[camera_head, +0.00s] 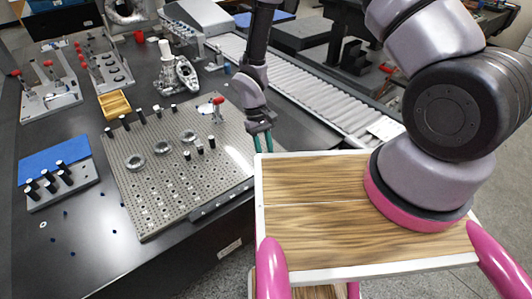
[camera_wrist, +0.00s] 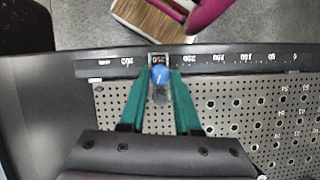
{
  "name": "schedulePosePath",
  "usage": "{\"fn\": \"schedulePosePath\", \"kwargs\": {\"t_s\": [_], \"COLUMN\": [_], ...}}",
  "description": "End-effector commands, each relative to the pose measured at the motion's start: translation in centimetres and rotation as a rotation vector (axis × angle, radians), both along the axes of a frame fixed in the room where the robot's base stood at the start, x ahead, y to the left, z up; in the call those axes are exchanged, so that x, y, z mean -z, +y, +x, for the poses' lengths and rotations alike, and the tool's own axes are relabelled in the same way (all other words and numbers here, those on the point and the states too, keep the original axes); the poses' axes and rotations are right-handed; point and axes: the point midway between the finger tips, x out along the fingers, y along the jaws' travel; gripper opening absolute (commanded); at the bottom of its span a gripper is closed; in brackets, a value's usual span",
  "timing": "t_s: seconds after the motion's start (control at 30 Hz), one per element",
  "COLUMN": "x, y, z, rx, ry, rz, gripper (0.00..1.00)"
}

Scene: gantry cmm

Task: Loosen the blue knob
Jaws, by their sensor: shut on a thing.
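The blue knob (camera_wrist: 160,77) is small and round with a pale mark on its face. In the wrist view it sits at the numbered edge rail of the perforated plate. My gripper (camera_wrist: 160,73) has its green fingers on either side of the knob and is shut on it. In the head view my gripper (camera_head: 264,142) reaches down at the right edge of the perforated plate (camera_head: 165,200). I cannot make out the knob there. The knob's sides are partly hidden by the fingertips.
A dark numbered rail (camera_wrist: 225,62) runs along the plate's edge. On the plate stand a red-handled clamp (camera_head: 218,108), several metal rings and black posts. A roller conveyor (camera_head: 310,90) lies behind.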

Motion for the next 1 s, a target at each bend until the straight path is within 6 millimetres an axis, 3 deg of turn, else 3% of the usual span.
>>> {"fn": "schedulePosePath", "kwargs": {"t_s": [0.7, 0.73, 0.8, 1.0], "x": [-0.06, -0.06, -0.06, -0.03], "y": [0.09, 0.10, 0.10, 0.09], "z": [0.03, 0.02, 0.02, -0.01], "rx": [-0.101, -0.101, -0.100, -0.100], "ry": [-0.001, -0.001, -0.001, -0.001], "rz": [0.000, 0.000, 0.001, 0.001], "gripper": [0.00, 0.36, 0.62, 0.62]}}
